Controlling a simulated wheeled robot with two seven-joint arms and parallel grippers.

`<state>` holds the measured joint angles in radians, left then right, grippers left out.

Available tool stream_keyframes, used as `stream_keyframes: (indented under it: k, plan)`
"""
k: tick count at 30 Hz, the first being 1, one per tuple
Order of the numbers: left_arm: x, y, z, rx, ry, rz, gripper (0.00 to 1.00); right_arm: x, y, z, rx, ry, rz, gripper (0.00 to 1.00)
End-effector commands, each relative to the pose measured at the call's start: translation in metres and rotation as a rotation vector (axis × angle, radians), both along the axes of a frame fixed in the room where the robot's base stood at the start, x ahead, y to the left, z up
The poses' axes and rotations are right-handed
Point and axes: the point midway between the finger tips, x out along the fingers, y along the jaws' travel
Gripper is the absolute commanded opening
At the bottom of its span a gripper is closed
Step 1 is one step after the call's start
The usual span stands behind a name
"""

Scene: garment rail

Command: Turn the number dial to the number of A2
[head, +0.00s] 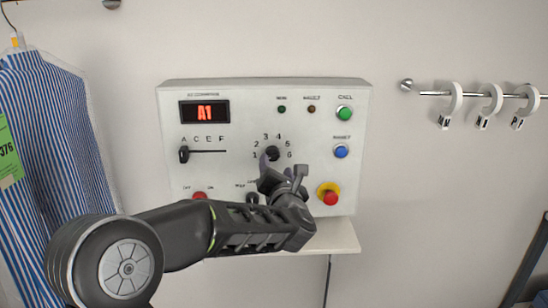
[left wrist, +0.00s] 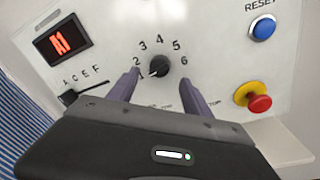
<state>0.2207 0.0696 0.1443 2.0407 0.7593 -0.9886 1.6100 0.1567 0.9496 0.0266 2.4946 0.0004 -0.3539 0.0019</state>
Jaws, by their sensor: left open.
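The black number dial (head: 272,153) sits in the middle of the white control panel (head: 240,100), ringed by the numbers 1 to 6. In the left wrist view the dial (left wrist: 159,66) has a light pointer mark toward the 1. The display (head: 204,112) reads A1 in red. The letter slider (head: 184,154) stands at the left end of its track, under A. My left gripper (head: 283,176) is open just below the dial. In the left wrist view its two fingers (left wrist: 160,88) are apart, either side of the dial's lower area. Contact with the dial cannot be told. My right gripper is not in view.
A green button (head: 344,113), a blue reset button (head: 341,151) and a red emergency knob (head: 330,197) line the panel's right side. A striped shirt (head: 60,140) hangs at left. A short rail with white tags (head: 452,104) is at right.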

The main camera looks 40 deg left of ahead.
Motion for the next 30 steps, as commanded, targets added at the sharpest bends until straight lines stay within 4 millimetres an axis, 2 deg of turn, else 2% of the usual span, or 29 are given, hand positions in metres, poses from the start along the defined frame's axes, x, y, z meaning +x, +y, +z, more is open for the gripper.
stream_keyframes:
  k: [10,21,30]
  plan:
    - [0.037,0.035,0.002,0.0,0.003,0.001,0.58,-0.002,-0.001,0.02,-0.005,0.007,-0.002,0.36]
    - [0.043,0.04,0.0,0.001,0.001,0.0,0.58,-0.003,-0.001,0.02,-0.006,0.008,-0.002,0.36]
    - [0.043,0.04,0.0,0.001,0.001,0.0,0.34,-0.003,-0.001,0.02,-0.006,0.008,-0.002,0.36]
